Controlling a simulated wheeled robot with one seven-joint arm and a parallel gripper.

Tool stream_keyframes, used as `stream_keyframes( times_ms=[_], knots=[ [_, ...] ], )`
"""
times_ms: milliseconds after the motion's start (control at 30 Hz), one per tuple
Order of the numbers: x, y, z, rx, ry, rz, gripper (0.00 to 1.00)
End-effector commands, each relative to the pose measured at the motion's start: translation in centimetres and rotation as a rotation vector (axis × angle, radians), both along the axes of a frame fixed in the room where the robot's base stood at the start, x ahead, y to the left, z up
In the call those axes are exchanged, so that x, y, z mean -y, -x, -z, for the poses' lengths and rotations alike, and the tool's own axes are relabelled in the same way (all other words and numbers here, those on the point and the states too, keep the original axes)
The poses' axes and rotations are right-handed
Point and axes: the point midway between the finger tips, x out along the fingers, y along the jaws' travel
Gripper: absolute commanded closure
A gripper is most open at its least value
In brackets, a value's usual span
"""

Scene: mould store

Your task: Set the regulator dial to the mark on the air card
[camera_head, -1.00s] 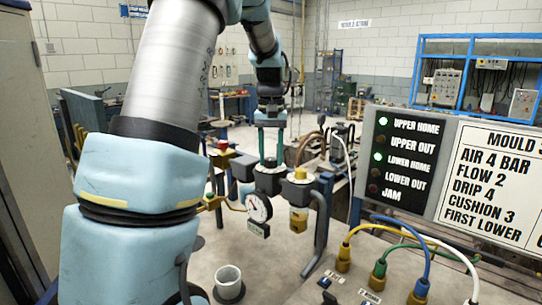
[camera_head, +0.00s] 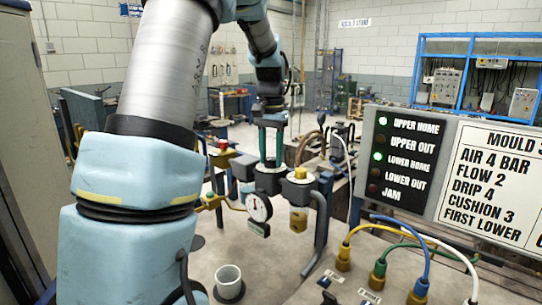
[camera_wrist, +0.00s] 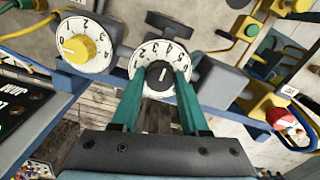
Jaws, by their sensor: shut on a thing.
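The regulator dial (camera_wrist: 158,77) is a black knob on a white numbered plate, at the upper middle of the wrist view. A short white line shows on the knob, but the mark it points at is too small to read. My gripper (camera_wrist: 161,86) has its teal fingers shut on the knob, one on each side. In the head view my gripper (camera_head: 271,160) reaches down onto the black regulator body (camera_head: 270,182). A round white gauge (camera_head: 259,207) hangs on its front; its reading is unclear. The air card (camera_head: 494,185) at the right reads "AIR 4 BAR".
A yellow-knobbed dial (camera_wrist: 84,47) stands close to the left in the wrist view, and a red knob (camera_wrist: 284,119) is at the right. The indicator panel (camera_head: 408,160) and coloured hoses (camera_head: 424,262) are at the right. A white cup (camera_head: 229,279) stands below the gauge.

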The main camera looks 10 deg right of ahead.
Motion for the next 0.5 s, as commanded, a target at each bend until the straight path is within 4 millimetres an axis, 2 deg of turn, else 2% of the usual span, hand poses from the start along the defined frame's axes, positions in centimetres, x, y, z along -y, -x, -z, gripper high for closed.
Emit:
stream_keyframes(
  times_ms=[200, 233, 500],
  knots=[
    [-0.01, -0.03, 0.01, 0.0, 0.0, -0.001, 1.0],
    [-0.01, -0.03, 0.01, 0.0, 0.0, -0.001, 0.53],
    [0.0, -0.01, 0.0, 0.0, 0.0, -0.001, 0.25]
  ],
)
